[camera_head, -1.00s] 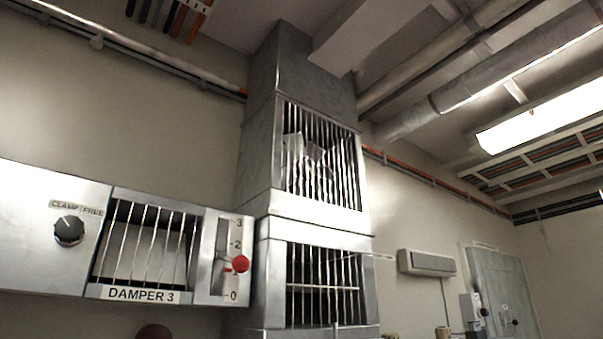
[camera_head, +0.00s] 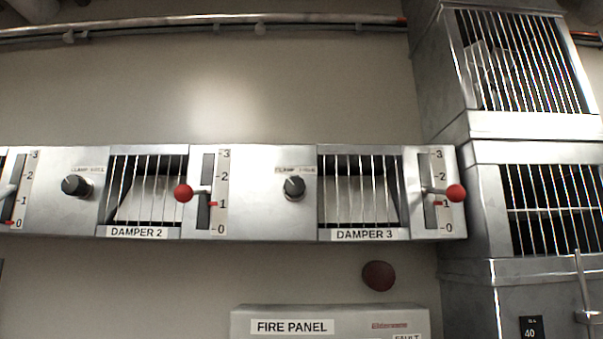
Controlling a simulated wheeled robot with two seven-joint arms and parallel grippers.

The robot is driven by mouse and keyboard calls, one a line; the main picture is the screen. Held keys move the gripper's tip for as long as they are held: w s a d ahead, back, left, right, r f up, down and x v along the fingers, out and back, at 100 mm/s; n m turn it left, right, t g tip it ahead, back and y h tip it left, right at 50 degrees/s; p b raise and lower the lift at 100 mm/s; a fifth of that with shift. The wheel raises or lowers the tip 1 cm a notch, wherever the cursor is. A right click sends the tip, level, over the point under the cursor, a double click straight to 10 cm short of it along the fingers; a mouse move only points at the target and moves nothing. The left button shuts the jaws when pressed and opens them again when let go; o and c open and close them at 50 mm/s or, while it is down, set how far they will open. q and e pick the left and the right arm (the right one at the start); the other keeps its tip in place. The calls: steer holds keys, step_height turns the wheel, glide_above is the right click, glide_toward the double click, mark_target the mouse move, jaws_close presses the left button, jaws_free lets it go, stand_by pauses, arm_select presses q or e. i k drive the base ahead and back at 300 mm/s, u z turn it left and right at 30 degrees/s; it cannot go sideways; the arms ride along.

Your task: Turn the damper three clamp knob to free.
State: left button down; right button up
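The damper three clamp knob (camera_head: 294,187) is a black round knob on a grey metal panel, left of the barred window labelled DAMPER 3 (camera_head: 364,235). A small CLAMP/FREE label (camera_head: 295,170) sits above it. Its pale pointer mark appears to tilt up and left, toward the CLAMP side, but it is small. The damper three lever with a red ball (camera_head: 456,193) stands at the right of the window, near the 1 to 2 marks of its scale. Neither of my grippers shows in the view.
The damper two clamp knob (camera_head: 76,186) and red-ball lever (camera_head: 183,193) are on the left. A fire panel (camera_head: 330,318) and a dark red round object (camera_head: 378,275) lie below. A barred metal duct (camera_head: 470,240) stands at the right.

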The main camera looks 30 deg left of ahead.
mark_target(295, 187)
steer(key=z, duration=0.45)
steer(key=k, duration=0.85)
steer(key=u, duration=1.05)
steer(key=i, duration=0.55)
steer(key=u, duration=0.1)
